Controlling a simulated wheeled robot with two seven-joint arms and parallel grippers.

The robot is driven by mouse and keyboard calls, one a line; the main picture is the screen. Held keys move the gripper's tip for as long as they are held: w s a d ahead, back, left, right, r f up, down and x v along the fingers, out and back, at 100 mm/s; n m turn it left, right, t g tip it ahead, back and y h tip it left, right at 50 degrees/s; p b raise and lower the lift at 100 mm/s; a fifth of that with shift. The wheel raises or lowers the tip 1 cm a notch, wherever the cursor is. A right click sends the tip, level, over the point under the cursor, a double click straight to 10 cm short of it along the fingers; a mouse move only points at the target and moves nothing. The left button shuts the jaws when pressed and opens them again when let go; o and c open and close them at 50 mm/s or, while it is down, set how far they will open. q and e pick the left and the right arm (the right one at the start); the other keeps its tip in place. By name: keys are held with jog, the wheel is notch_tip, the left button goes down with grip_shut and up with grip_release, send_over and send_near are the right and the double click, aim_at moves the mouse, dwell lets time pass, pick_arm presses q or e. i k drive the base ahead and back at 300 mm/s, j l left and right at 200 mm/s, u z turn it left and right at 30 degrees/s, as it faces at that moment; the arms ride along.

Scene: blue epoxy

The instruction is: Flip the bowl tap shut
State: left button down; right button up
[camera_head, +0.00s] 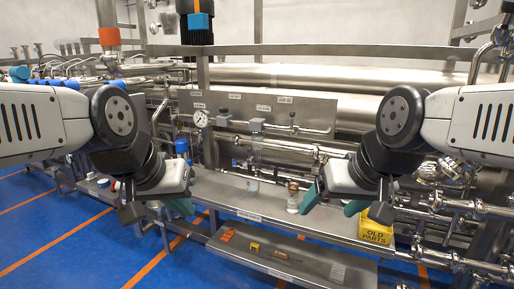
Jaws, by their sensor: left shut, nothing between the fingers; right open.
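A clear bowl (256,148) hangs under a fitting on the grey panel (315,112) in the middle of the head view. Its tap, at or near its lower end, is too small to make out, so I cannot tell its position. My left gripper (181,207) is shut and empty, in front of the bench to the left of the bowl and lower than it. My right gripper (333,204) is open and empty, its teal fingers apart, to the right of the bowl and lower. Neither gripper touches the bowl.
A small clear jar (253,187) stands on the steel bench (224,190) below the bowl. A white and brown container (292,197) stands to its right, near my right gripper. A yellow "OLD PARTS" box (376,229) is further right. A lower shelf (310,262) holds small orange and yellow items.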

aim_at(250, 160)
jog(key=i+j+z, duration=0.1)
jog(key=i+j, duration=0.15)
jog(key=i, duration=0.3)
jog(key=i+j+z, duration=0.1)
jog(key=i+j, duration=0.15)
jog(key=i, duration=0.25)
